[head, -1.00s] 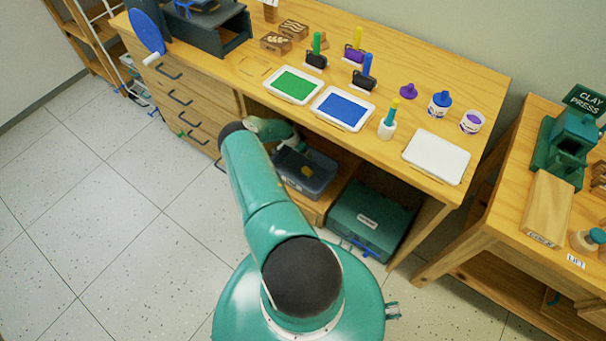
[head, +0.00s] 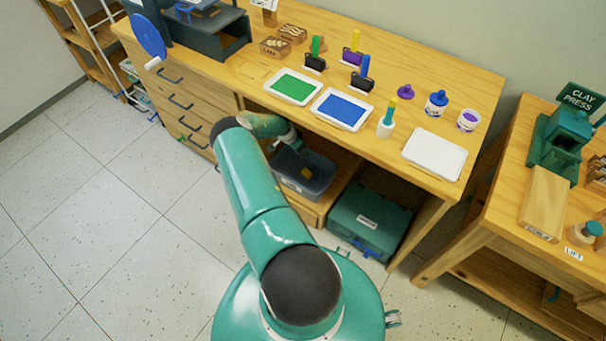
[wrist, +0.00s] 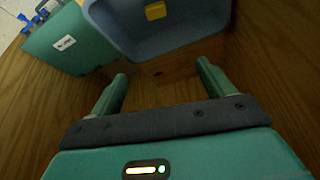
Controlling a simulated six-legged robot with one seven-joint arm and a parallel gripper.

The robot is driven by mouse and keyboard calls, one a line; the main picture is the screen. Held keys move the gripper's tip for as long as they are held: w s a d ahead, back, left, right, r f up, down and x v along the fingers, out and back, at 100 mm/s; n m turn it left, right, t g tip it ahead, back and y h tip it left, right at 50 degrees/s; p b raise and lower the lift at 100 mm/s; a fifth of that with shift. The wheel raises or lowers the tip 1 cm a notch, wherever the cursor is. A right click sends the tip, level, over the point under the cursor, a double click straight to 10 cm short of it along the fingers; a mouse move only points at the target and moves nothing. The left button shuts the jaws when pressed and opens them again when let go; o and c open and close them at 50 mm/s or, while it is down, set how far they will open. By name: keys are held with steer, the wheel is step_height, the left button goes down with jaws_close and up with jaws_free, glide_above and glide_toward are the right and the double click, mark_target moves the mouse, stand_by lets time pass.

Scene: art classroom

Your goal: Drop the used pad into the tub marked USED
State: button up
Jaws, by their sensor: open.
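A grey-blue tub (head: 318,190) stands on the low shelf in the open bay under the workbench. It shows in the wrist view (wrist: 170,45) at the top, just beyond my fingers. A small yellow block (head: 306,173), which looks like the pad, lies inside the tub; it also shows in the wrist view (wrist: 155,10). The tub's marking is too small to read. My gripper (wrist: 162,74) is open and empty, its fingertips apart on the near side of the tub. In the head view my arm hides the fingers.
A closed green case (head: 370,220) with a label stands right of the tub. Wooden shelf walls close in around my gripper. The bench top (head: 240,75) above carries a green tray (head: 293,87), a blue tray (head: 341,109) and a white tray (head: 434,155). Floor at the left is clear.

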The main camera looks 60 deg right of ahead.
steer(key=shift+d+r, duration=0.15)
steer(key=shift+r, duration=0.35)
